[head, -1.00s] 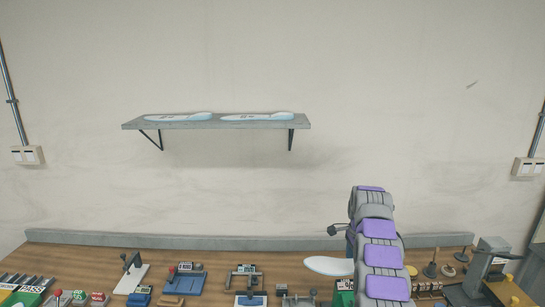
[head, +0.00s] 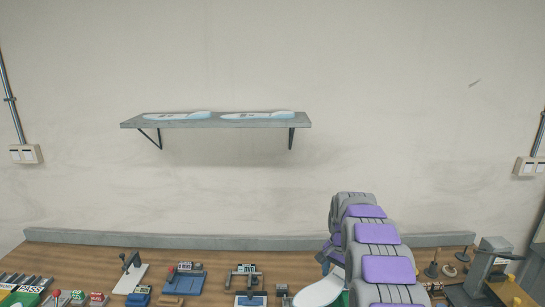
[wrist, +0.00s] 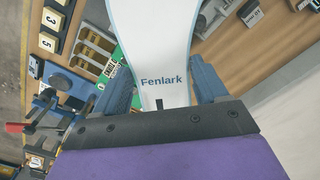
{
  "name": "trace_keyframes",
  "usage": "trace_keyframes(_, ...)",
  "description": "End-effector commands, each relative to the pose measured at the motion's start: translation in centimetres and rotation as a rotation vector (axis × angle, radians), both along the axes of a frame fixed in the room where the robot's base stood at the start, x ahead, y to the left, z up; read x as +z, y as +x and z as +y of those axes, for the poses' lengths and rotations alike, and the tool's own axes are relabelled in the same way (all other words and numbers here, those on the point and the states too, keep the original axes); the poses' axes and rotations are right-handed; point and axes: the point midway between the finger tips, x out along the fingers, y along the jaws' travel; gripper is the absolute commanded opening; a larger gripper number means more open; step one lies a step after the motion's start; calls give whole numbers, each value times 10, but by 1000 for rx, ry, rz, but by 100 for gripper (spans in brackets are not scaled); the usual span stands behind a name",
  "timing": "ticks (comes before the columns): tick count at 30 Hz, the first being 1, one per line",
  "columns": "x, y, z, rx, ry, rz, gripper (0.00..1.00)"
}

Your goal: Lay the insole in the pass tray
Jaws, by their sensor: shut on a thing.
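A white insole (wrist: 152,35) marked "Fenlark" is held between the blue fingers of my gripper (wrist: 165,88) in the wrist view. It extends away from the gripper, and its far end is cut off by the top of the picture. In the head view the insole (head: 320,289) shows as a pale shape left of my arm, above the bench, while my arm hides most of the gripper. A green tray labelled PASS (head: 24,297) is at the bottom left of the head view, partly cut off, far left of the insole.
A wooden bench (head: 90,257) carries several small fixtures and presses between the insole and the PASS label. A grey wall shelf (head: 215,123) above holds two more insoles. Hand stamps and a grey press (head: 490,262) stand at the right.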

Motion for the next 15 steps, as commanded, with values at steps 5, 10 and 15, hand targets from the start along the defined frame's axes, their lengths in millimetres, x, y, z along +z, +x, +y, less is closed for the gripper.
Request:
trace_keyframes(5, -3, -28, 17, 177, 1, 3, 38)
trace_keyframes(10, -8, -57, 32, 349, 1, 3, 38)
trace_keyframes(15, -14, -87, 45, 508, 1, 3, 38)
